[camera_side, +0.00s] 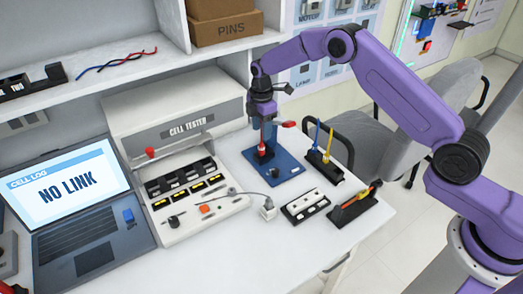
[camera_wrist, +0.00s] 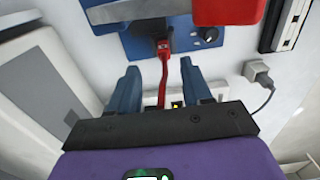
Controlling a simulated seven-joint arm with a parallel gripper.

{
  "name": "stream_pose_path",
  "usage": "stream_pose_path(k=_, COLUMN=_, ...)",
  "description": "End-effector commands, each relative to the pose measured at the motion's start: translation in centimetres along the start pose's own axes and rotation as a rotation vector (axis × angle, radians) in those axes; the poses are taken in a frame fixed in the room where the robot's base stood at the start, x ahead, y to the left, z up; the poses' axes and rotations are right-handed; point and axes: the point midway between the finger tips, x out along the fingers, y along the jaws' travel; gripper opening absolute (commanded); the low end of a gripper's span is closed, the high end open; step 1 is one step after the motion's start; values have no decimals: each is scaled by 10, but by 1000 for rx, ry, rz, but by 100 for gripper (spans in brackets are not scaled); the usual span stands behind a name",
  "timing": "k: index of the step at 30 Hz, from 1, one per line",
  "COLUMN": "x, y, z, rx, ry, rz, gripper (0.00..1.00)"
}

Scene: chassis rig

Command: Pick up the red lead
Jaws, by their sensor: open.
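The red lead (camera_side: 262,149) stands upright at the blue plate (camera_side: 288,177) in the side view, right below my gripper (camera_side: 263,125). In the wrist view the red lead (camera_wrist: 162,84) runs between the two blue fingers of my gripper (camera_wrist: 158,72), with its red plug-like end (camera_wrist: 163,47) just beyond the fingertips. The fingers are apart, with a gap on each side of the lead. The lead's lower end is partly hidden by the dark gripper body.
The cell tester (camera_side: 186,128) stands left of the blue plate. A red part (camera_side: 289,124) is close on the gripper's right. A stand with yellow and blue tools (camera_side: 325,165), a grey plug (camera_side: 267,208) and a black tray (camera_side: 355,205) stand nearby.

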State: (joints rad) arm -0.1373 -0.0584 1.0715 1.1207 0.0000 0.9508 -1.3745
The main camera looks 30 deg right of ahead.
Motion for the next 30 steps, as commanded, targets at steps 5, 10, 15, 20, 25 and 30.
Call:
stream_pose_path(k=5, x=21, y=0, z=0, rx=0, ry=0, rz=0, gripper=49)
stream_pose_path(k=10, x=29, y=-1, z=-1, rx=0, ry=0, rz=0, gripper=49)
stream_pose_path(k=15, x=52, y=-6, z=-3, rx=0, ry=-1, rz=-3, gripper=49)
stream_pose_path(k=20, x=71, y=-6, z=-4, rx=1, ry=0, rz=0, gripper=49)
stream_pose_path(k=25, x=77, y=-5, z=-4, rx=0, ry=0, rz=2, gripper=49)
stream_pose_path(k=30, x=77, y=-5, z=-4, rx=0, ry=0, rz=2, gripper=46)
